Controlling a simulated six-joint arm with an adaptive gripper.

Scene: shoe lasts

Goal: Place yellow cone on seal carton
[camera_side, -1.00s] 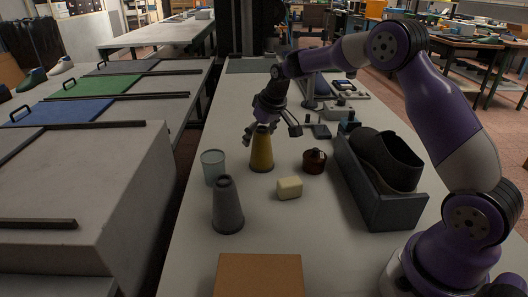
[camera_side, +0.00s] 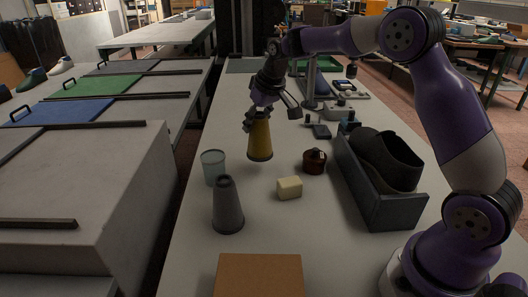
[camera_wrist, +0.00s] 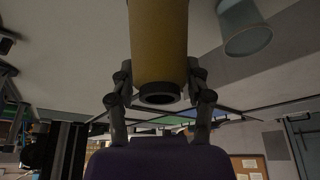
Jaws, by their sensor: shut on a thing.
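The yellow cone (camera_side: 260,139) is held in my gripper (camera_side: 258,113), whose fingers are shut around its narrow top. The cone is upright and appears raised a little above the table. In the wrist view the cone (camera_wrist: 158,40) fills the upper middle, with the gripper's fingers (camera_wrist: 160,92) on both sides of its dark-rimmed end. A brown carton (camera_side: 258,276) sits at the front edge of the side view, cut off by the frame. Its top looks bare. I cannot tell whether it is the seal carton.
A grey cone (camera_side: 228,208), a pale cup (camera_side: 213,167), a cream block (camera_side: 289,188) and a brown pot (camera_side: 314,162) stand between my gripper and the carton. A grey tray (camera_side: 400,212) holding a dark shoe form (camera_side: 385,160) stands at right.

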